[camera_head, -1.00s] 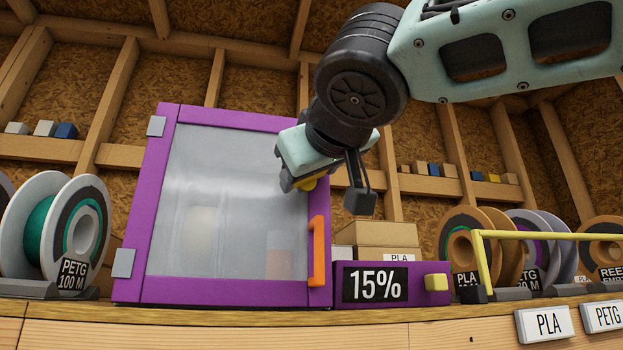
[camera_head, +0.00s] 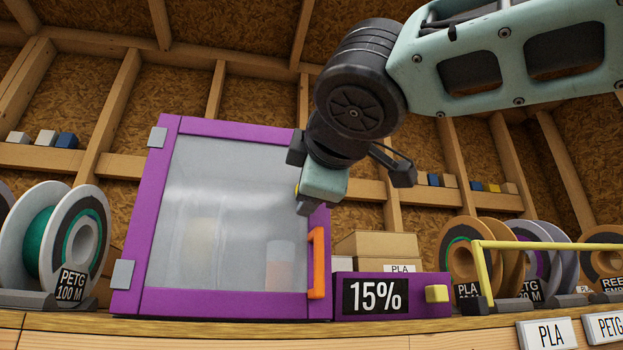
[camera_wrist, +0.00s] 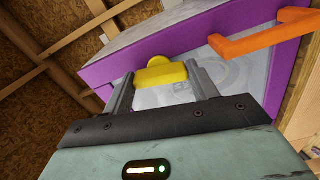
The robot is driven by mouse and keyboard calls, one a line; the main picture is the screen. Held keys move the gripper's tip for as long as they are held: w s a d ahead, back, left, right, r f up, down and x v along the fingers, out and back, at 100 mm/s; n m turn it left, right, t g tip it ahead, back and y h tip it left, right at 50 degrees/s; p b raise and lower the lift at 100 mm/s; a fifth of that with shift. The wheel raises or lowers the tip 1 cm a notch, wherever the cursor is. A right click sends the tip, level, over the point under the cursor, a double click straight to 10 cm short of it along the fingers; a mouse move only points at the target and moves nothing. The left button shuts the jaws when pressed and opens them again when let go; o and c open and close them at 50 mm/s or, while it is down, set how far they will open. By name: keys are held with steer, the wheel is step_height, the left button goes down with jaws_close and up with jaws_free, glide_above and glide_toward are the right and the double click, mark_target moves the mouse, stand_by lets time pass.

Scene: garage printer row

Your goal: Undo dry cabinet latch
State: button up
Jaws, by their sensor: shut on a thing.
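The dry cabinet (camera_head: 220,302) is a purple box with a clear front door (camera_head: 225,215), which looks closed. An orange handle (camera_head: 317,264) stands upright on the door's right side and also shows in the wrist view (camera_wrist: 262,36). The yellow latch (camera_wrist: 160,76) has a rounded knob and a bar, near the door's upper right edge. My gripper (camera_wrist: 159,71) is shut on the latch bar, one finger at each end.
A purple display box (camera_head: 415,295) reading 15% with a yellow button stands right of the cabinet. A PETG spool (camera_head: 90,235) stands at left. More spools and a yellow rail (camera_head: 540,238) are at right. Cardboard boxes (camera_head: 380,245) sit behind the display.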

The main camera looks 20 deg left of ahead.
steer(key=shift+n, duration=0.9)
steer(key=o, duration=1)
steer(key=shift+s, duration=0.1)
steer(key=b+v, duration=0.5)
steer(key=v, duration=1.2)
steer(key=shift+s+b, duration=0.15)
steer(key=shift+b, duration=0.2)
